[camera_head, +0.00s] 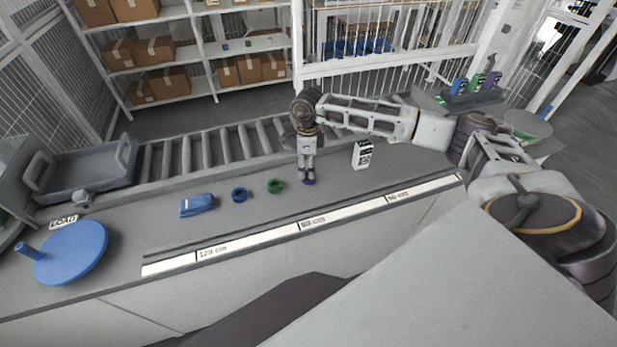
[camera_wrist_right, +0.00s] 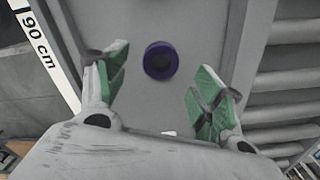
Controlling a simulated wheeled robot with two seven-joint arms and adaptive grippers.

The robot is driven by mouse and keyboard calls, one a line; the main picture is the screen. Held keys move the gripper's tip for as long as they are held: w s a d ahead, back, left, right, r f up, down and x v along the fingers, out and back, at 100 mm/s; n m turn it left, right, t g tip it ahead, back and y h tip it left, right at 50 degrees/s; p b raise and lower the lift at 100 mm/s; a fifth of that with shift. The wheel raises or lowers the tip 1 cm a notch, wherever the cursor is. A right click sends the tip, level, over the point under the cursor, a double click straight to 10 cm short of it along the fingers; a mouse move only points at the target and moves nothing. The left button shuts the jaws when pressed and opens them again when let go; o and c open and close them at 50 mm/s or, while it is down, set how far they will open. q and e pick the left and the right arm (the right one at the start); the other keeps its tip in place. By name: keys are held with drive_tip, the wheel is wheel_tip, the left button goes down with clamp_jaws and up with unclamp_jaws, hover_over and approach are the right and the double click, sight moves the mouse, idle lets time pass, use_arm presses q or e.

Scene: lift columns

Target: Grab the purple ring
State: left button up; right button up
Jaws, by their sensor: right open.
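The purple ring (camera_wrist_right: 161,60) lies flat on the grey bench top, seen from above in the right wrist view. In the head view only a bit of the purple ring (camera_head: 309,182) shows beneath my right gripper (camera_head: 308,178). My right gripper points down above the ring. In the right wrist view its green-padded fingers (camera_wrist_right: 160,90) stand wide apart, with the ring between them and slightly beyond. The fingers hold nothing. I cannot tell the exact height of the fingertips over the bench. My left gripper does not show.
A green ring (camera_head: 275,186), a blue ring (camera_head: 239,195) and a blue block (camera_head: 197,206) lie left of the purple ring. A white labelled box (camera_head: 362,154) stands to the right. A roller conveyor (camera_head: 207,151) with a grey tray (camera_head: 84,172) runs behind.

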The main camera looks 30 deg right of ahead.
drive_tip(key=shift+d+f+p, duration=0.1)
drive_tip(key=shift+f+p, duration=0.55)
drive_tip(key=shift+f, duration=1.95)
drive_tip(key=c, duration=1.1)
drive_tip(key=shift+w+r, duration=0.1)
drive_tip(key=shift+r, duration=0.1)
drive_tip(key=shift+c, duration=0.2)
wheel_tip(320, 180, up, 10)
drive_tip(key=b, duration=0.1)
drive_tip(key=shift+f, duration=0.15)
